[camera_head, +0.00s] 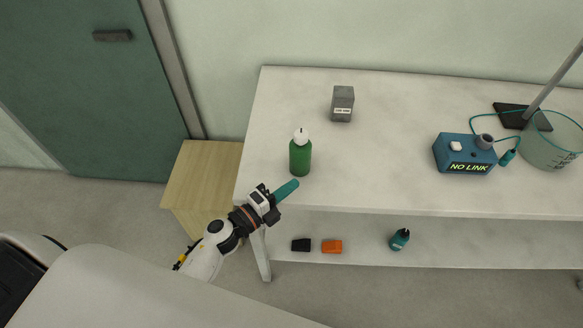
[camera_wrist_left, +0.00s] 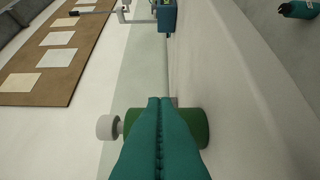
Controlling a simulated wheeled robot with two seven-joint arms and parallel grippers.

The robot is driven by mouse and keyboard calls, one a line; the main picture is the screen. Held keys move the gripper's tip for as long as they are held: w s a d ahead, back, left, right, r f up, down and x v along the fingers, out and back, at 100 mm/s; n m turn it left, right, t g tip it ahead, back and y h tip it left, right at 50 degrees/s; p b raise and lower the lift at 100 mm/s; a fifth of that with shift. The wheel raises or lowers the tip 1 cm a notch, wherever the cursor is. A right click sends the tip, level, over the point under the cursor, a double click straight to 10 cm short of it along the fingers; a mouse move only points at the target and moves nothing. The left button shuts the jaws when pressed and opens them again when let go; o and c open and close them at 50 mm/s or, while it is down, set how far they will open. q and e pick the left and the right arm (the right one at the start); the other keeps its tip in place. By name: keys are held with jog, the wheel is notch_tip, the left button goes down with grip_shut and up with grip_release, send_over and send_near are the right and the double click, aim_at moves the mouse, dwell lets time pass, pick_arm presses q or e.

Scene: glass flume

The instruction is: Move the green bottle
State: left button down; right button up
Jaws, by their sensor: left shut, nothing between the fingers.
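The green bottle (camera_head: 300,158) with a white cap stands upright on the white table, near its front left edge. My left gripper (camera_head: 294,184) has teal fingers, shut and empty, with the tips just in front of the bottle at the table's front edge. In the left wrist view the shut fingers (camera_wrist_left: 160,102) cover the middle of the green bottle (camera_wrist_left: 198,127). Whether they touch it, I cannot tell. My right gripper does not show.
A lower shelf (camera_head: 365,247) has a black block (camera_head: 301,245), an orange block (camera_head: 332,246) and a teal bottle (camera_head: 399,239). The table's middle is clear.

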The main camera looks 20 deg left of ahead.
aim_at(307, 163)
pick_arm(q)
jog(key=shift+w+a+p, duration=0.2)
jog(key=shift+w, duration=0.9)
jog(key=shift+w+a+p, duration=0.15)
jog(key=shift+w+p, duration=0.05)
jog(key=shift+w, duration=0.9)
